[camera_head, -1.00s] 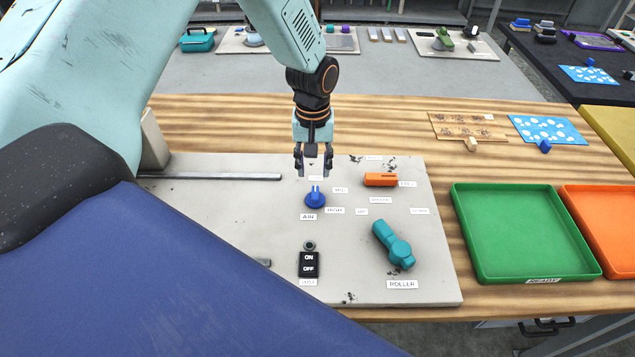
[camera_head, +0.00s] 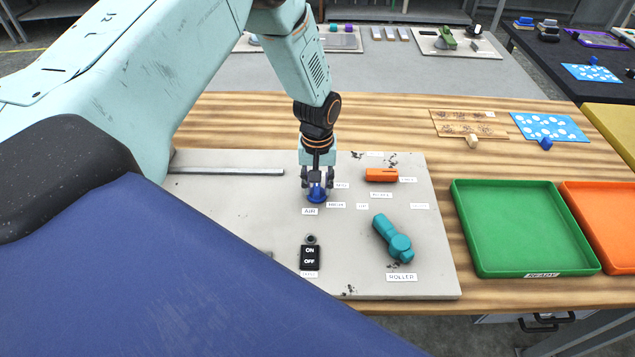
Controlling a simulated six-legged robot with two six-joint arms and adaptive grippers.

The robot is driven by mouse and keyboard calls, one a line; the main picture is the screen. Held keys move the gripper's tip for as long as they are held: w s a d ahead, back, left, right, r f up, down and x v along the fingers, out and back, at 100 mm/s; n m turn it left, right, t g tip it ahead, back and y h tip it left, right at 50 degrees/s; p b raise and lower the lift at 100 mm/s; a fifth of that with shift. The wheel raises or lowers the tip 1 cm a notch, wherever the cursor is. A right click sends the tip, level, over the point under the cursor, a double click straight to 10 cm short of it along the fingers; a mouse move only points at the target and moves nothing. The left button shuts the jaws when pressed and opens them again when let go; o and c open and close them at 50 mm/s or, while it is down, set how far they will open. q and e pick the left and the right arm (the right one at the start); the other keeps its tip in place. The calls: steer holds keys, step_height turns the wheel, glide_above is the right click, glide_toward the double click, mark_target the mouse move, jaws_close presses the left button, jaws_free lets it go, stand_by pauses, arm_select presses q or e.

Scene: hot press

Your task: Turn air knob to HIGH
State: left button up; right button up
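The blue air knob (camera_head: 317,196) sits on the pale control panel (camera_head: 230,215), just above the AIR label (camera_head: 310,211). A small label that seems to read HIGH (camera_head: 336,205) lies to its lower right. My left gripper (camera_head: 317,182) points down at the knob, with one finger on each side of its raised handle. The fingers stand apart, and I see no clear contact with the handle. They partly hide the upper part of the knob, so its exact pointing is hard to read. My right gripper is not in view.
An orange handle (camera_head: 381,175) lies right of the knob and a teal roller lever (camera_head: 394,242) lower right. A black ON/OFF switch (camera_head: 310,257) is below. A green tray (camera_head: 525,262) and an orange tray (camera_head: 607,225) stand right of the panel.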

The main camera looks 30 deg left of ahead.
arm_select(q)
steer(key=shift+w+a+f, duration=0.1)
steer(key=shift+a+f, duration=0.15)
steer(key=shift+a, duration=0.2)
steer(key=c, duration=0.3)
steer(key=shift+c, duration=0.9)
steer(key=shift+d+r, duration=0.1)
steer(key=shift+d, duration=0.25)
jaws_close()
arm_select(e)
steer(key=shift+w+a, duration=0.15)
arm_select(q)
steer(key=shift+a, duration=0.15)
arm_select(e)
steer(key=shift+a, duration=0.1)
